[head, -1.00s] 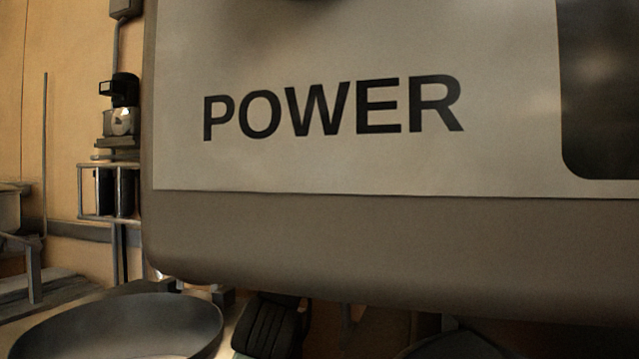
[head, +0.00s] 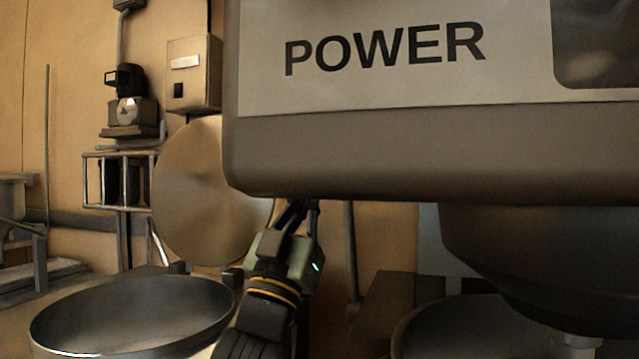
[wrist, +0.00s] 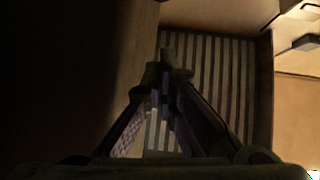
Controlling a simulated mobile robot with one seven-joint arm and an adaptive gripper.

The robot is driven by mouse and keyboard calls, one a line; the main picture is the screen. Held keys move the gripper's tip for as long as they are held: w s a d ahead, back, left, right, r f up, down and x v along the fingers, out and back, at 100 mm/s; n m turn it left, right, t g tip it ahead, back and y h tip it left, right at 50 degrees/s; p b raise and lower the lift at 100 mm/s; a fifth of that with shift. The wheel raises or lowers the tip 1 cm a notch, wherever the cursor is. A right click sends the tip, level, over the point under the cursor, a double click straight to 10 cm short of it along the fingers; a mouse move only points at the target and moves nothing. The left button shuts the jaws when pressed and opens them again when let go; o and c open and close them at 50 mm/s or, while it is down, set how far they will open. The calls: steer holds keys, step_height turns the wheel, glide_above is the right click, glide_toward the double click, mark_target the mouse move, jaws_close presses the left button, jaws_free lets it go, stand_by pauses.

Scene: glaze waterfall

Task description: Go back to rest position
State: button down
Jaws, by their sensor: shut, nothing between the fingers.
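My gripper shows in the head view (head: 297,212), below the lower edge of a large box marked POWER (head: 385,50). The box's underside hides part of the view near the fingertips. In the wrist view my gripper (wrist: 164,68) has its fingers meeting at the tips, with nothing between them. Beyond the fingers in the wrist view is a dark striped, slatted panel (wrist: 215,75). No object is held.
A wide round basin (head: 135,312) stands at the lower left, with a round disc (head: 195,195) behind it. A dark rounded vessel (head: 545,250) hangs under the box at the right. A metal rack (head: 120,182) and wall box (head: 194,75) stand at the left.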

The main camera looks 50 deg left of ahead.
steer(key=shift+v, duration=1.05)
steer(key=shift+r, duration=0.1)
